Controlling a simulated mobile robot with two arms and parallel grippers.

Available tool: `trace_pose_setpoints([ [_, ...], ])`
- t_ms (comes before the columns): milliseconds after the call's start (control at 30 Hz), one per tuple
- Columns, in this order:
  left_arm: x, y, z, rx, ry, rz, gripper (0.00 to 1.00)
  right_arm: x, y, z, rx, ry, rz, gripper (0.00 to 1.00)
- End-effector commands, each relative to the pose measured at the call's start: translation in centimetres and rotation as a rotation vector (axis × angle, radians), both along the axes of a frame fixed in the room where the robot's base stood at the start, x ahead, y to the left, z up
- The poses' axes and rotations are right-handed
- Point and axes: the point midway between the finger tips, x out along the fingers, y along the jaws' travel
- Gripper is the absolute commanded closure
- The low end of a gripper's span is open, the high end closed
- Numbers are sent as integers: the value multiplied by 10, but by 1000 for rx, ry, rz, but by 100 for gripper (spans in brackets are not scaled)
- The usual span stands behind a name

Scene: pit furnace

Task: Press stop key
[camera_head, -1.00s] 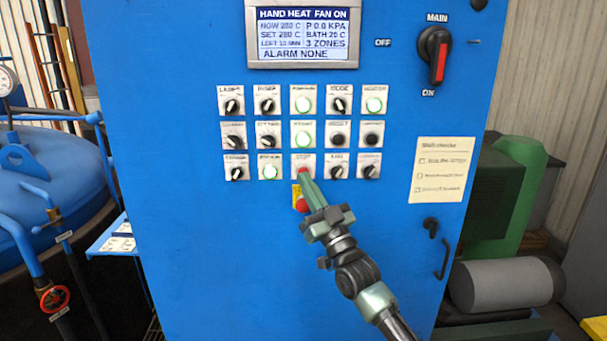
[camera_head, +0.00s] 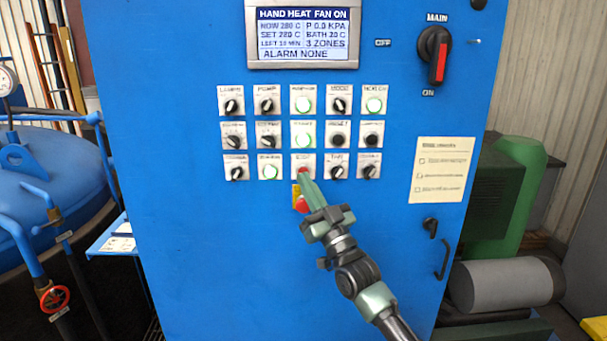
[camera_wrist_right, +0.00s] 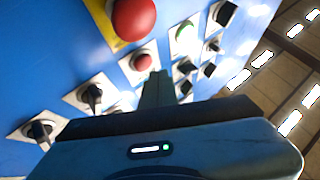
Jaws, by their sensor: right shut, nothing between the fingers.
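The stop key is a small red button (camera_head: 303,170) on a white plate in the bottom row of the blue cabinet's panel. In the right wrist view the red button (camera_wrist_right: 142,62) shows just past the fingertips. My right gripper (camera_head: 306,181) is shut and empty, its tips at the lower edge of the button in the head view. In the right wrist view the shut fingers (camera_wrist_right: 158,85) point at the panel beside the button; whether they touch it I cannot tell. My left gripper is not in view.
A larger red mushroom button (camera_head: 301,203) on a yellow plate sits just below, partly behind the gripper; it also shows in the right wrist view (camera_wrist_right: 133,18). Knobs and lit green buttons surround the stop key. The display (camera_head: 303,34) reads HAND HEAT FAN ON, ALARM NONE.

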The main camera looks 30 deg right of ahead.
Motion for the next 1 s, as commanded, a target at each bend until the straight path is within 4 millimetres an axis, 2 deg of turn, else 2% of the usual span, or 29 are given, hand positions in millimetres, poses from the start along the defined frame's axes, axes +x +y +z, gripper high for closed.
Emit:
trace_pose_setpoints([
  [1000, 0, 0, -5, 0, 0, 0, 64, 8, -5, 0, 0, 0, 0, 100],
])
